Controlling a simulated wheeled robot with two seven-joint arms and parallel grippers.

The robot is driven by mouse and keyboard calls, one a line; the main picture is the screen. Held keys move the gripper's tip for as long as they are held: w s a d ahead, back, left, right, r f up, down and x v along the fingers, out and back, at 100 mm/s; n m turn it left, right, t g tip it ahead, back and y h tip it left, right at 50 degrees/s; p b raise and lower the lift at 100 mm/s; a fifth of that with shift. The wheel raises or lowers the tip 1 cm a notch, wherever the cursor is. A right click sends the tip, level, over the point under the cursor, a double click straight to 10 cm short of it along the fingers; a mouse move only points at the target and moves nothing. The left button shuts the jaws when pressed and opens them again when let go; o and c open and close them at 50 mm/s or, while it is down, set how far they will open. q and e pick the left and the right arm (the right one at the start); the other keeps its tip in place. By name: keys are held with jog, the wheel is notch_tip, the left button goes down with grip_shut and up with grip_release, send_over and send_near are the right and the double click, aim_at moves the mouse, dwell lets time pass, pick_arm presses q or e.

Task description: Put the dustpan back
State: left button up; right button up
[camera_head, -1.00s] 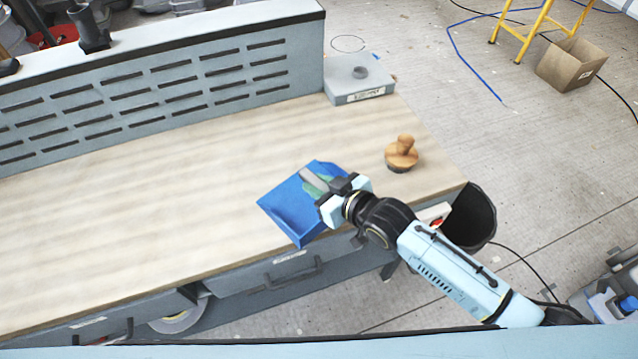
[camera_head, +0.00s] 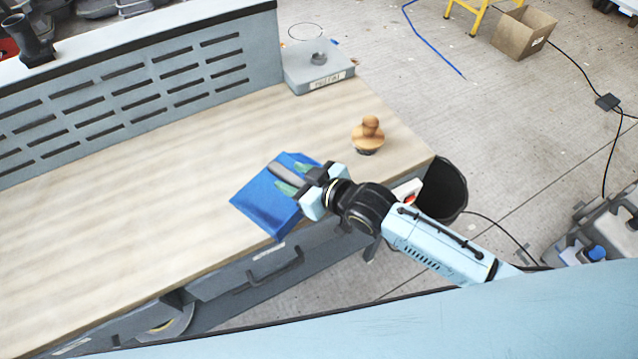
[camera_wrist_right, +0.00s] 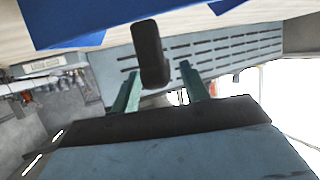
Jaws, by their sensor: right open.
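The blue dustpan (camera_head: 268,208) lies at the front edge of the wooden bench top (camera_head: 130,205), its lower corner reaching over the edge in the head view. My right gripper (camera_head: 292,177) is open, its two green fingers apart on either side of the dustpan's grey handle (camera_head: 288,173). In the right wrist view the fingers (camera_wrist_right: 158,84) stand apart with the handle's dark end (camera_wrist_right: 150,50) between them, and the blue pan (camera_wrist_right: 90,18) fills part of the top. I cannot tell whether a finger touches the handle. My left gripper is out of view.
A wooden knobbed tool (camera_head: 368,136) stands on the bench to the right. A grey box (camera_head: 318,72) sits at the back corner beside the slotted panel (camera_head: 140,90). A black bin (camera_head: 443,190) stands at the bench's right end. The bench's left part is clear.

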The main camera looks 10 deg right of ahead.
jog(key=v, duration=1)
jog(key=s+d+f+m+g+h, duration=0.15)
jog(key=d+f, duration=0.25)
jog(key=f, duration=0.5)
jog(key=s+d+f+m+h, duration=0.1)
jog(key=d+f+h, duration=0.2)
jog(key=d+f, duration=0.35)
jog(key=s+d+f+m+g+h, duration=0.1)
jog(key=d+f+h, duration=0.1)
jog(key=f, duration=0.8)
jog(key=s+d+f+g, duration=0.1)
jog(key=s+f+g, duration=0.1)
jog(key=s+f, duration=0.4)
jog(key=s+d+f+m+g+h, duration=0.1)
jog(key=s+f, duration=0.4)
jog(key=s, duration=0.9)
jog(key=s+d+f+m+g+h, duration=0.1)
jog(key=s+f+g, duration=0.2)
jog(key=s+f, duration=0.3)
jog(key=s, duration=0.4)
jog(key=shift+s+d+f+g, duration=0.2)
jog(key=shift+s+f+g, duration=0.15)
jog(key=shift+s+f, duration=0.05)
notch_tip(320, 180, down, 10)
jog(key=b, duration=0.9)
jog(key=shift+b, duration=0.4)
